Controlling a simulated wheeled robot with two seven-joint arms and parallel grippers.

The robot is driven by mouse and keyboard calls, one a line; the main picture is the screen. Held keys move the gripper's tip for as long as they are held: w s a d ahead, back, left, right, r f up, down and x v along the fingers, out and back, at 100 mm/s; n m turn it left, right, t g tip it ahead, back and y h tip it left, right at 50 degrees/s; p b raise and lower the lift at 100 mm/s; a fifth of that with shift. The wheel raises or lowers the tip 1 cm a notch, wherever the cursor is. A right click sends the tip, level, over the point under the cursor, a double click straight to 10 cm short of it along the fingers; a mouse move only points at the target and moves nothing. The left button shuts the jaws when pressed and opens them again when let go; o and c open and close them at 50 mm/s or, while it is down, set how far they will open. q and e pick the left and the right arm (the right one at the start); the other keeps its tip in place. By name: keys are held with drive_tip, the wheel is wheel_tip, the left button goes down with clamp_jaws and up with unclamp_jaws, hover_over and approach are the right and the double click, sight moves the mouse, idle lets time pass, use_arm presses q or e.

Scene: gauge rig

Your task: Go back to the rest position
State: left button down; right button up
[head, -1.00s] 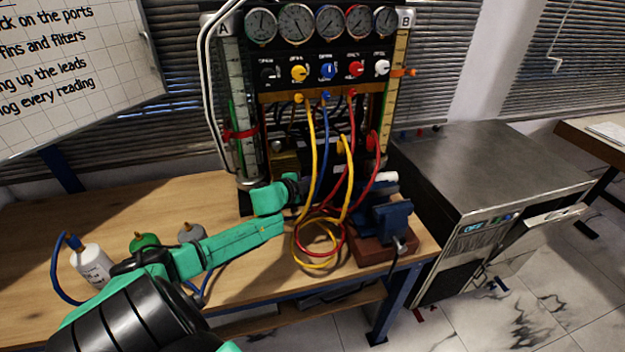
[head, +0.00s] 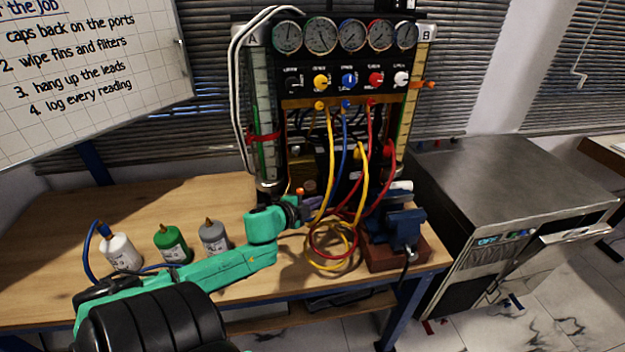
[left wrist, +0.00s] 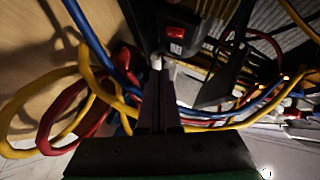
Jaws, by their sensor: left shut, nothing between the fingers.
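My left gripper (head: 304,209) is at the end of my green and black arm, in front of the gauge rig (head: 345,80) and just left of the hanging hoses. In the left wrist view its fingers (left wrist: 158,100) are shut together with nothing between them. Yellow, blue and red hoses (head: 329,150) hang from the rig and coil on the bench; they also pass close around the fingers in the left wrist view (left wrist: 95,60). A dark device with a red button (left wrist: 176,33) is just beyond the fingertips. My right gripper is in neither view.
A blue vise (head: 402,228) on a wooden block stands right of the hoses. White, green and grey bottles (head: 172,244) stand at the left on the wooden bench (head: 150,205). A metal cabinet (head: 510,185) is at the right. The bench's back left is clear.

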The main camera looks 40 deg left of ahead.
use_arm(q)
drive_tip(key=shift+d+v, duration=0.15)
drive_tip(key=shift+v, duration=0.45)
drive_tip(key=shift+d+v, duration=0.15)
drive_tip(key=shift+v, duration=0.45)
drive_tip(key=shift+s+d, duration=0.1)
drive_tip(key=shift+d, duration=0.05)
